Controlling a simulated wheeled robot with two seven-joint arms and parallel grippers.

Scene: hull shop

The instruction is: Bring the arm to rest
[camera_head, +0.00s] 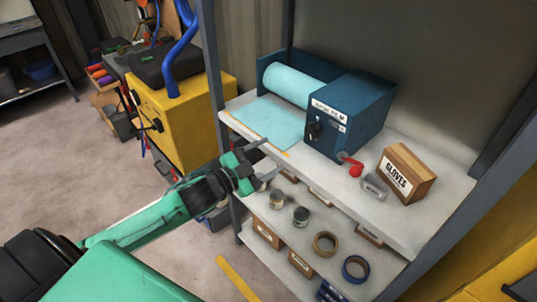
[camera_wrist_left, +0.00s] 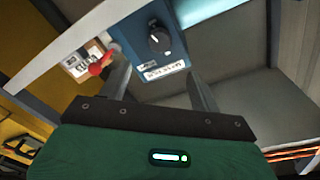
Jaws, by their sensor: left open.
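My left arm (camera_head: 135,226) reaches in from the lower left in the head view. Its gripper (camera_head: 268,159) is open and empty, with its two fingers apart, at the front edge of the shelf unit's upper shelf (camera_head: 420,212). In the left wrist view the open gripper (camera_wrist_left: 160,84) has nothing between its fingers; beyond them is the dark blue machine (camera_wrist_left: 150,40) with a black knob. That blue machine (camera_head: 350,112) stands on the upper shelf and holds a pale blue roll (camera_head: 300,84). My right gripper does not show.
The lower shelf holds cans (camera_head: 277,199), tape rolls (camera_head: 325,244) and boxes. A shelf post (camera_head: 213,70) rises behind the gripper. Floor (camera_head: 50,160) is open at left.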

